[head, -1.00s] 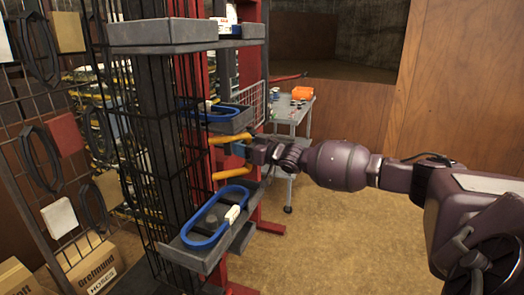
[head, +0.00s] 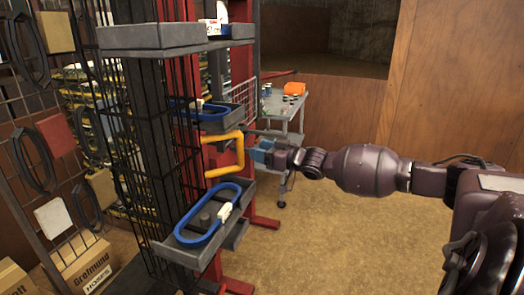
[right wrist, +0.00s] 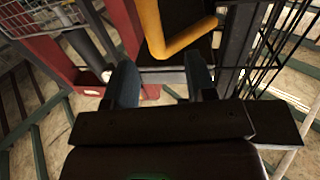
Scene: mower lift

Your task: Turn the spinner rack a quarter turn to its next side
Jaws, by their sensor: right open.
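The spinner rack (head: 152,130) is a tall dark wire column with grey trays, left of centre in the head view. A yellow U-shaped handle (head: 241,153) sticks out from its right side. It also shows in the right wrist view (right wrist: 182,40), ahead of the fingers. My right gripper (head: 260,152) is open and empty, just right of the handle's upright bar and apart from it; its two fingers frame the handle in the right wrist view (right wrist: 163,80). The lower tray (head: 192,256) carries a blue belt loop (head: 182,226). My left gripper is not in view.
A red post (head: 186,70) stands behind the rack. A grey cart (head: 288,108) with an orange item (head: 294,89) stands behind my gripper. Cardboard boxes (head: 88,262) and a wire wall display lie left. The floor at lower right is clear.

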